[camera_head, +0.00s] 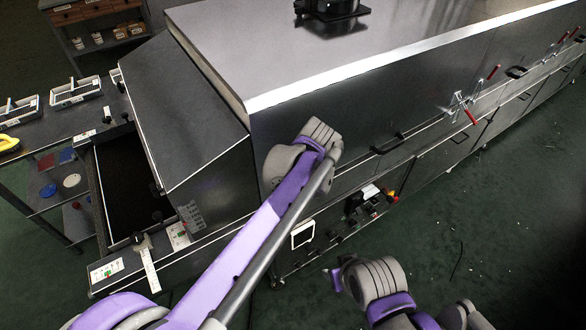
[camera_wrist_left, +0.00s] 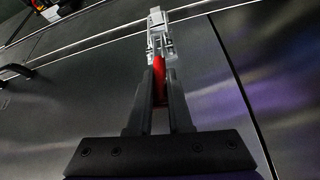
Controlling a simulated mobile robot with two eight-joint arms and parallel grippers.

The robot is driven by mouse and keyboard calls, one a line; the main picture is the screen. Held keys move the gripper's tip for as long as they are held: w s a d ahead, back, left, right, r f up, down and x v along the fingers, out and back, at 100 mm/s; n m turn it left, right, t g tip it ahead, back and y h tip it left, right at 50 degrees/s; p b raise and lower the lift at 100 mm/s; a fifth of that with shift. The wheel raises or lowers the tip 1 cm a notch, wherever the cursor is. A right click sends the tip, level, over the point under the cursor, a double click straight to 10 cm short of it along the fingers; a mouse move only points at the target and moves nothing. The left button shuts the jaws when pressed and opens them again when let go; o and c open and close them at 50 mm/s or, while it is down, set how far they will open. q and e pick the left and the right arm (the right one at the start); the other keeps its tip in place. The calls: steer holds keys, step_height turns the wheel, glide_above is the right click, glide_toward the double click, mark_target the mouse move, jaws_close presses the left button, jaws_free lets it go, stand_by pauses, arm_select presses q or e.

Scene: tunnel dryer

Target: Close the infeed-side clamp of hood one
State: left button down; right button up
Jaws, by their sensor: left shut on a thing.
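In the left wrist view, the clamp (camera_wrist_left: 158,32) is a bright metal toggle mounted across a seam of the dark hood panel. Its red handle (camera_wrist_left: 159,78) lies between the two dark fingers of my left gripper (camera_wrist_left: 160,88), which are shut on it. In the head view, my left arm reaches to the near end of the hood front (camera_head: 345,140); its wrist hides the fingers and this clamp. My right wrist is low in the head view, apart from the machine; its small dark end (camera_head: 336,278) does not show the jaw state.
Farther along the front are a bar handle (camera_head: 387,144) and more red-handled clamps (camera_head: 463,103). A control box (camera_head: 368,198) with a red knob sits below the hood. The infeed table (camera_head: 120,278) and trays (camera_head: 75,91) are at left.

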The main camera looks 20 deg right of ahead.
arm_select(q)
steer(key=shift+f, duration=0.1)
steer(key=c, duration=0.8)
jaws_free()
steer(key=shift+c, duration=0.2)
steer(key=a+v, duration=0.1)
steer(key=v, duration=0.9)
steer(key=shift+d+r, duration=0.45)
steer(key=shift+s, duration=0.15)
